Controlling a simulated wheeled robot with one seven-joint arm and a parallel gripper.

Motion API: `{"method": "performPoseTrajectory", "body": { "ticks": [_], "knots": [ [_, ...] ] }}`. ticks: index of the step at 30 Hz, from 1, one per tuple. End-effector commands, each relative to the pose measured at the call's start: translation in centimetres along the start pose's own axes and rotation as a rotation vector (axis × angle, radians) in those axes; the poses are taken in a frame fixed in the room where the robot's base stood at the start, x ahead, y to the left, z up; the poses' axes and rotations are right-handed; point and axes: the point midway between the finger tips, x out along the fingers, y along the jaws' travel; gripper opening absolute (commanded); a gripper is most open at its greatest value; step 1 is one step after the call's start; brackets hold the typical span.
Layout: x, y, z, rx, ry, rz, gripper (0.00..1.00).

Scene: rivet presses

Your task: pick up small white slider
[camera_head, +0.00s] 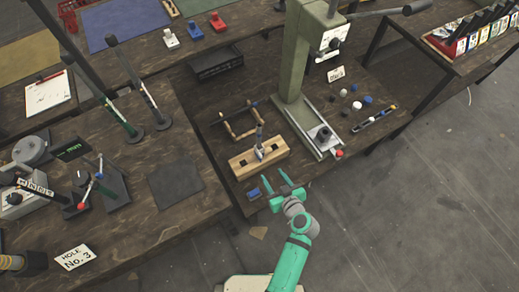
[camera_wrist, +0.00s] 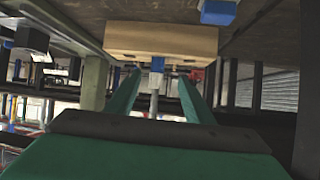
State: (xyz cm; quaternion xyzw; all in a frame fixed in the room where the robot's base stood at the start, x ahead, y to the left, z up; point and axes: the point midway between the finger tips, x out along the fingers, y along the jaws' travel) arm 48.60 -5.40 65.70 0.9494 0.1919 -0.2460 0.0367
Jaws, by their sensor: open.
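A small white piece with a knob (camera_head: 170,39), which looks like the white slider, sits at the back, left of a blue one (camera_head: 195,31) and a red one (camera_head: 217,22). My gripper (camera_head: 274,181) is far from it, at the front edge of the middle bench. It is open and empty, its fingers pointing toward a pale wooden block (camera_head: 240,166).
A small blue piece (camera_head: 253,193) lies left of my gripper. A green press (camera_head: 297,70) rises behind it to the right, with several small caps (camera_head: 356,105) beside it. A black tray (camera_head: 216,63) and a wooden frame (camera_head: 239,128) lie farther back. Floor at right is clear.

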Motion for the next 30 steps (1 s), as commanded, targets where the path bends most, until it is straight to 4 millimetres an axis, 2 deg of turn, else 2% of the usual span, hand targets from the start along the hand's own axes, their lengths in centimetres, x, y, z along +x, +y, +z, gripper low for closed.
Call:
{"method": "performPoseTrajectory", "body": {
  "ticks": [3, 9, 19, 26, 30],
  "knots": [
    [1.2, 1.4, -2.5, -0.039, 0.057, -0.059, 0.48],
    [2.0, 2.0, -4.5, -0.079, 0.106, -0.11, 0.48],
    [6.2, 1.5, -5.1, -0.082, 0.109, -0.114, 0.48],
    [7.7, 1.3, -5.2, -0.082, 0.108, -0.113, 0.48],
    [9.3, 0.8, -5.7, -0.082, 0.109, -0.115, 0.48]
  ]
}}
